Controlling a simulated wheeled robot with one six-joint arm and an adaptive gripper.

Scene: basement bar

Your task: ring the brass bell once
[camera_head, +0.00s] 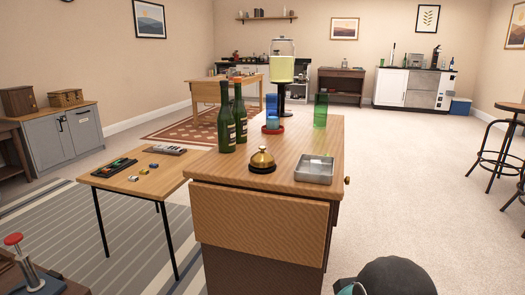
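The brass bell (262,160) is a golden dome on a dark round base. It stands upright near the front of the wooden counter (285,183), left of a grey metal tray. Nothing touches the bell. Its top is uncovered.
Two green bottles (227,123) stand behind the bell to its left. A square metal tray (314,169) lies to its right. A green glass (320,110), blue glasses (271,106) and a drink dispenser (283,67) stand farther back. A low table (130,184) adjoins at left.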

